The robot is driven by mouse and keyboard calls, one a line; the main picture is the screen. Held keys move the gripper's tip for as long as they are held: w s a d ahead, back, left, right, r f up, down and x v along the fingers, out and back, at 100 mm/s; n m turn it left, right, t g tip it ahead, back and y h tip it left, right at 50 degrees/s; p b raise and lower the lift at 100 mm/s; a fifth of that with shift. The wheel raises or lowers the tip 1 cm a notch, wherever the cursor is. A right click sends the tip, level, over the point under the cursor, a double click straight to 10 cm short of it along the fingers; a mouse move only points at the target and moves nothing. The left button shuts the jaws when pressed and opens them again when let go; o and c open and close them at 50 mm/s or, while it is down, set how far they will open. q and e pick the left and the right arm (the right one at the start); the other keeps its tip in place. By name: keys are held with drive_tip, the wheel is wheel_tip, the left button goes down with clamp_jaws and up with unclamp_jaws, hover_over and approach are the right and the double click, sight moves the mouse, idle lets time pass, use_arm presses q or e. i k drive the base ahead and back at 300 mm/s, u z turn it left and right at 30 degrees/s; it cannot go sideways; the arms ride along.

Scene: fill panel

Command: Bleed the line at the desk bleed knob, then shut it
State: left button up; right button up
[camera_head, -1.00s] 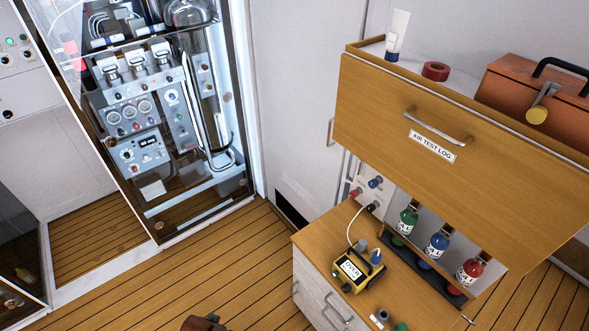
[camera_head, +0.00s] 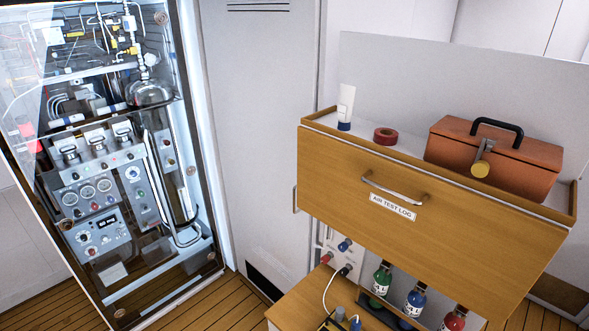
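A small white panel (camera_head: 329,241) stands at the back left of the desk, under the wooden drawer front. It carries a blue knob (camera_head: 345,245), a red knob (camera_head: 326,258) and a dark knob (camera_head: 345,270). I cannot tell which of these is the bleed knob, nor whether it is open or shut. A white hose (camera_head: 326,297) runs from the panel down toward the desk's front, where the bottom edge of the picture cuts off the yellow meter. Neither of my grippers is in view.
Green (camera_head: 381,280), blue (camera_head: 414,301) and red (camera_head: 454,318) bottles stand right of the panel. The drawer front labelled AIR TEST LOG (camera_head: 420,206) overhangs them. Above are a white tube (camera_head: 346,105), red tape (camera_head: 385,136) and an orange toolbox (camera_head: 492,165). A glass-fronted equipment cabinet (camera_head: 110,190) stands left.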

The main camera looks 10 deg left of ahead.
sight(325, 260)
drive_tip(key=z, duration=0.5)
drive_tip(key=k, duration=1.05)
drive_tip(key=u, duration=0.3)
drive_tip(key=i, duration=0.6)
